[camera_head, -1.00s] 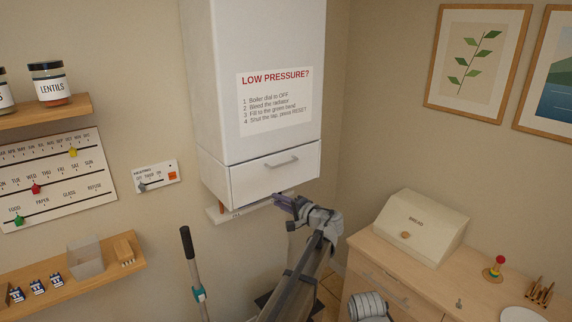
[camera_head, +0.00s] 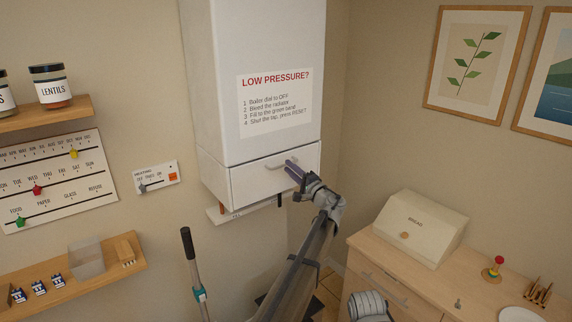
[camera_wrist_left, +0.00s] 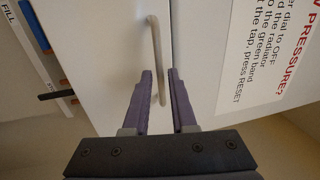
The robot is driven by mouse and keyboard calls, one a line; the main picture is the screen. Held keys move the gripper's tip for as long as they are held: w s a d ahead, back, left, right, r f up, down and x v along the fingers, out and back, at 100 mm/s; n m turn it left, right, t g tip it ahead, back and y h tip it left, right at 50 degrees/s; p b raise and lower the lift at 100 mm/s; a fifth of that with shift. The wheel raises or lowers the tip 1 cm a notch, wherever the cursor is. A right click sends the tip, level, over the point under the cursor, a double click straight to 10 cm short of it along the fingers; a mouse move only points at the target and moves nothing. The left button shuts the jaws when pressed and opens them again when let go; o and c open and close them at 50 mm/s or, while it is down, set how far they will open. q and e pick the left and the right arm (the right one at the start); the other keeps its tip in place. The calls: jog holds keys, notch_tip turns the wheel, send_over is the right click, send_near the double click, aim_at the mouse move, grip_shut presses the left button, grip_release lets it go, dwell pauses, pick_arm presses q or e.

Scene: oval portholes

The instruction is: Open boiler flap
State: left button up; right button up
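The white boiler flap (camera_head: 245,184) is the lower front panel under the boiler's main body, and it sits closed. Its grey bar handle (camera_head: 275,165) runs along its upper part. In the left wrist view the handle (camera_wrist_left: 156,50) stands upright in the picture, on the flap (camera_wrist_left: 105,45) beside the seam. My left gripper (camera_head: 291,168) is at the right end of the handle. Its purple fingers (camera_wrist_left: 161,75) are open, and the handle's near end shows between them. I cannot tell whether they touch it. My right gripper is out of view.
The boiler body (camera_head: 260,50) with its instruction sheet rises above the flap. A ledge with small fittings (camera_head: 240,211) is below it. A dresser (camera_head: 400,285) with a bread box (camera_head: 420,228) stands at right. Shelves (camera_head: 75,280) are on the left wall.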

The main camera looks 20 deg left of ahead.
pick_arm(q)
jog(key=shift+x, duration=1.5)
jog(key=shift+c, duration=0.3)
grip_shut()
